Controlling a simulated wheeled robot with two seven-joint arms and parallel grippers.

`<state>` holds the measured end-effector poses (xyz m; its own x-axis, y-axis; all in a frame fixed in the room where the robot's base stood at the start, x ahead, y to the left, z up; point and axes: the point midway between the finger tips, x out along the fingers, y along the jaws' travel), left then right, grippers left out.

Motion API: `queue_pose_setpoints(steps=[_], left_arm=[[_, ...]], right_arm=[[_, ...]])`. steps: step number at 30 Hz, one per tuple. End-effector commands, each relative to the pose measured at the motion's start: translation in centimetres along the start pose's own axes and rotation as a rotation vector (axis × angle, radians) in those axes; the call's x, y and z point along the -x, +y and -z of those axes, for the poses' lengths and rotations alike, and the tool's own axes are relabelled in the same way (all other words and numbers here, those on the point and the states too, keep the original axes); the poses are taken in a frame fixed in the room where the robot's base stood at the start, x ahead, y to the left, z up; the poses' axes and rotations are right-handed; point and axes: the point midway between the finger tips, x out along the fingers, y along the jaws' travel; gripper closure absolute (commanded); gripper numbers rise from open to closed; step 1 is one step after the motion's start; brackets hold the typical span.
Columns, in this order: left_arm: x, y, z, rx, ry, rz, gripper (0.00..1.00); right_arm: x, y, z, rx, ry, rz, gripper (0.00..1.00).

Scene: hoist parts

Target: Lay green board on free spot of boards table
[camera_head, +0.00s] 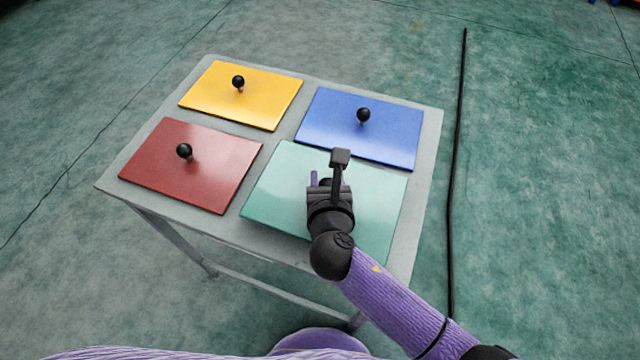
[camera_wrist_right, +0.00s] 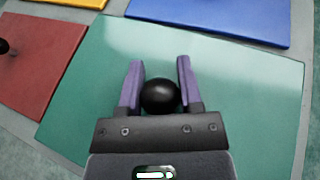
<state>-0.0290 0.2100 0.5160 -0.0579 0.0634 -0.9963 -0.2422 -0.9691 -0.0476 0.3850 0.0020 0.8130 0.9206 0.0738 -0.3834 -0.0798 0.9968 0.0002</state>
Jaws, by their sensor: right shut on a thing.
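The green board (camera_head: 275,185) is at the front right of the grey boards table (camera_head: 425,150), flat and level with the other boards. I cannot tell whether it rests fully on the top or hovers slightly above it. My right gripper (camera_head: 325,188) is over the middle of this board. In the right wrist view its two purple fingers (camera_wrist_right: 160,70) are shut on the black ball knob (camera_wrist_right: 160,97) of the green board (camera_wrist_right: 240,90). In the head view the gripper hides this knob. My left gripper is not in view.
A yellow board (camera_head: 265,92) lies at the back left, a blue board (camera_head: 330,125) at the back right and a red board (camera_head: 225,170) at the front left. Each has an upright black knob. Narrow gaps separate the boards. A dark cable (camera_head: 453,180) runs along the floor to the right.

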Motion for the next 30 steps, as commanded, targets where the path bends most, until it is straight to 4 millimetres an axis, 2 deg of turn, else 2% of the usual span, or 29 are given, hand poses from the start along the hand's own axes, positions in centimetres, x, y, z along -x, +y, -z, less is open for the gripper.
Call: queue_pose_setpoints(steps=[1,5,13,14,18,19,27,30], left_arm=[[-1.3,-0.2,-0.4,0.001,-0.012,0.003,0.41],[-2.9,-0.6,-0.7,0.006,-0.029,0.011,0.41],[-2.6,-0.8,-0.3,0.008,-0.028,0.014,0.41],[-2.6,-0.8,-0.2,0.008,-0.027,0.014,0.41],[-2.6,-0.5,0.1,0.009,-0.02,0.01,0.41],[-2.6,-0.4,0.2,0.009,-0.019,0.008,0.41],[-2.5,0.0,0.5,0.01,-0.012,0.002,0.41],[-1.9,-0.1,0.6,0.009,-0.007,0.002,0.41]], right_arm=[[-0.6,0.0,1.5,0.0,0.003,0.0,1.0],[-1.5,0.0,3.7,0.0,0.003,0.001,1.0],[-1.4,-0.1,3.4,0.0,0.0,0.0,1.0],[-1.4,-0.1,3.5,0.0,0.001,0.0,0.53],[-1.4,-0.1,3.5,0.0,0.0,0.0,0.23],[-1.4,-0.1,3.5,0.0,0.0,0.0,0.2],[-1.4,-0.1,3.4,0.0,0.0,0.0,0.2],[-0.4,-0.1,3.2,0.0,0.001,0.0,0.2]])
